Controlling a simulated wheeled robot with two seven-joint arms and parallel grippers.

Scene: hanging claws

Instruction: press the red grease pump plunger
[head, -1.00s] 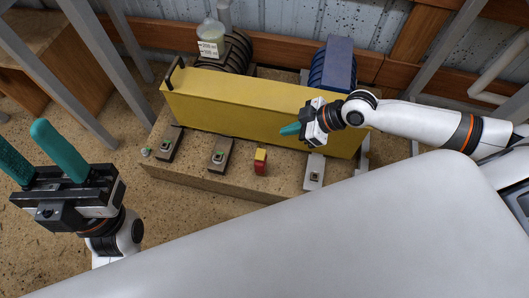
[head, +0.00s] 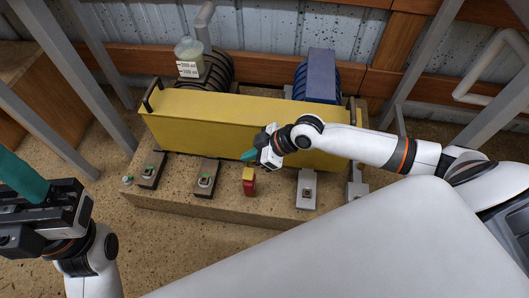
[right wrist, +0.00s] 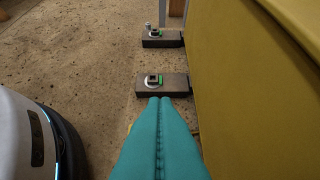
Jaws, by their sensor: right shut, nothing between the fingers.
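My right gripper (head: 248,156) is shut and empty. In the head view its teal fingertips point left, just above and behind the plunger's yellow top; I cannot tell whether they touch it. In the right wrist view the shut fingers (right wrist: 159,110) fill the lower middle and mostly hide what lies below. My left gripper (head: 20,180) is at the left edge, partly cut off, with one teal finger showing, far from the plunger.
A long yellow housing (head: 210,125) stands close behind the plunger. Dark switch boxes (head: 206,178) (head: 150,170) sit to the left and a light grey one (head: 307,190) to the right. A bottle (head: 189,58) and a blue motor (head: 316,75) are behind.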

